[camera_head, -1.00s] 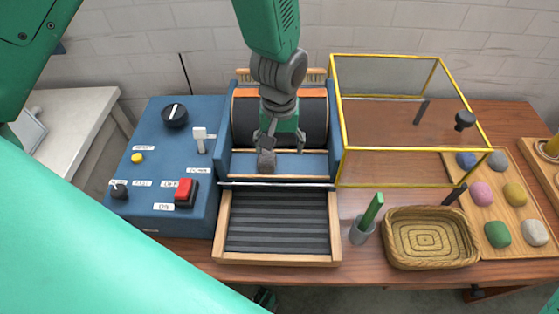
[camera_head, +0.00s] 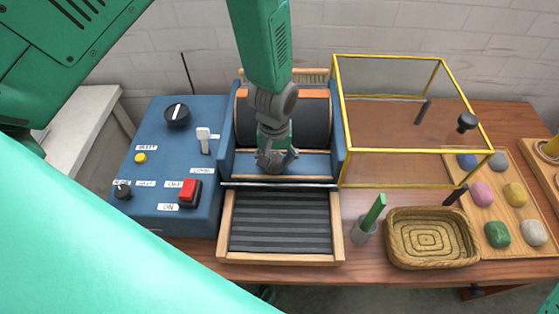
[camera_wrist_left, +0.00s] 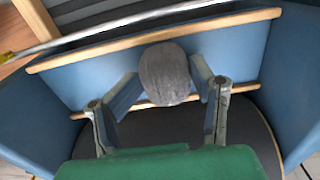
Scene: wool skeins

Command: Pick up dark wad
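The dark grey wad (camera_wrist_left: 165,74) is a rounded lump. In the left wrist view it sits between the two fingers of my left gripper (camera_wrist_left: 164,72), whose tips meet its sides. In the head view my left gripper (camera_head: 276,158) points down over the blue front ledge of the drum machine (camera_head: 228,145). There the wad (camera_head: 270,160) is partly hidden by the fingers. I cannot tell whether the wad still rests on the ledge. My right gripper is out of view.
A slatted feed tray (camera_head: 280,222) lies in front. A control box (camera_head: 165,165) stands left. A yellow-edged clear guard (camera_head: 400,152), a green-handled tool (camera_head: 375,213), a wicker basket (camera_head: 432,238) and a board of coloured wads (camera_head: 498,210) stand right.

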